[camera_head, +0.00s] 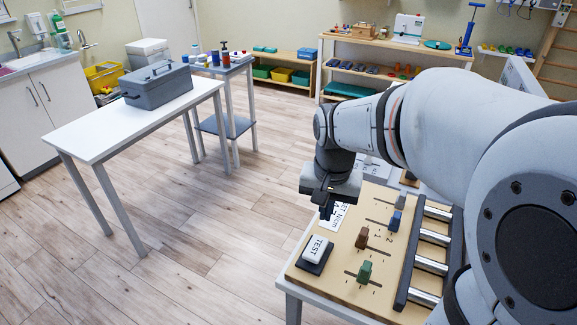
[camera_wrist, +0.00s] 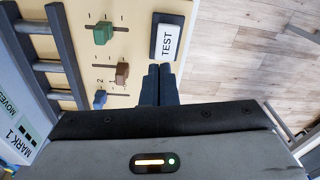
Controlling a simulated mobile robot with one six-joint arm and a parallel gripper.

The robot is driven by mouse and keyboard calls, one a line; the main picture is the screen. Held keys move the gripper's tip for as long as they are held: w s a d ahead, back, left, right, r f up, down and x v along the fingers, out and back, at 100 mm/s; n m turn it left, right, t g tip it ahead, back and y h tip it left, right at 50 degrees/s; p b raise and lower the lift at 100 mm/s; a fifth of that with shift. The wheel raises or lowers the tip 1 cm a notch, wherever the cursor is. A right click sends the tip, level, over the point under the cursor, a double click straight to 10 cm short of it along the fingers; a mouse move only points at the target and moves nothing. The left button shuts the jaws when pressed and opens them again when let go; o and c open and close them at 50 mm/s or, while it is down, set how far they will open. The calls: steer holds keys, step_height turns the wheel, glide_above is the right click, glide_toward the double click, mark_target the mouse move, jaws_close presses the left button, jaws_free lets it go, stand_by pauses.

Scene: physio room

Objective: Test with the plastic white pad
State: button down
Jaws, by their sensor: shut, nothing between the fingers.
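The white pad (camera_head: 317,250) is marked TEST and sits in a dark base at the near left corner of a wooden board (camera_head: 335,283). It also shows in the wrist view (camera_wrist: 167,41), just beyond my fingertips. My gripper (camera_head: 327,210) is shut and empty, pointing down over the board, behind the pad in the head view. In the wrist view its closed fingers (camera_wrist: 159,70) end close to the pad's dark base. I cannot tell the height of the tips above the board.
Green (camera_head: 365,271), brown (camera_head: 362,238) and blue (camera_head: 395,221) slider knobs stand on the board, beside a metal roller rack (camera_head: 433,237). A white table (camera_head: 95,130) with a grey toolbox (camera_head: 157,86) stands at the left. The floor between is clear.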

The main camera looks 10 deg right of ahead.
mark_target(316, 246)
steer(key=w+m, duration=0.1)
steer(key=w, duration=0.1)
steer(key=w+f+m, duration=0.1)
steer(key=w, duration=0.1)
steer(key=shift+w+f+g, duration=0.1)
steer(key=shift+w+g, duration=0.1)
steer(key=shift+g, duration=0.2)
steer(key=shift+f, duration=0.1)
step_height(316, 246, down, 14)
steer(key=shift+r, duration=0.1)
stand_by(0.4)
